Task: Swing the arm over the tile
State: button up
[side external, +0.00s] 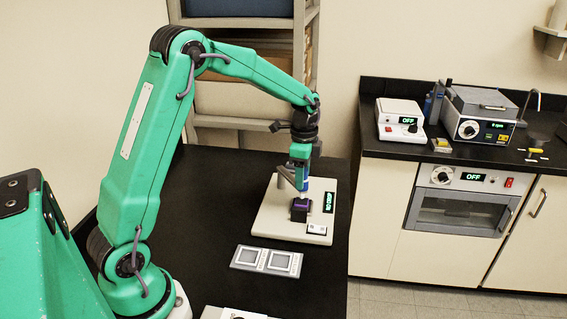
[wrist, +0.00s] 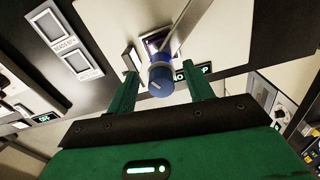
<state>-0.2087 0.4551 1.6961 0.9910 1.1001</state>
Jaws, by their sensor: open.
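The profiler has a white base (side external: 265,222) with a dark display (side external: 328,202) at its right edge. A purple-topped tile (side external: 299,206) sits on a black block on the base. In the wrist view, part of the purple tile (wrist: 154,44) shows behind a blue knob (wrist: 160,78). The profiler's grey arm (wrist: 188,28) runs from near the knob to the upper right; its grey post (side external: 285,172) stands behind my gripper in the side view. My gripper (wrist: 160,79) is open, pointing down, one finger on each side of the knob. Contact with the knob cannot be told.
A grey tray with two square pads (side external: 266,261) lies on the black bench in front of the profiler. A white item (side external: 235,313) shows at the bottom edge. A separate counter with instruments (side external: 480,115) stands to the right, across a gap. The bench left of the profiler is clear.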

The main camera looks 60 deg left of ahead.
jog(key=shift+r, duration=3.15)
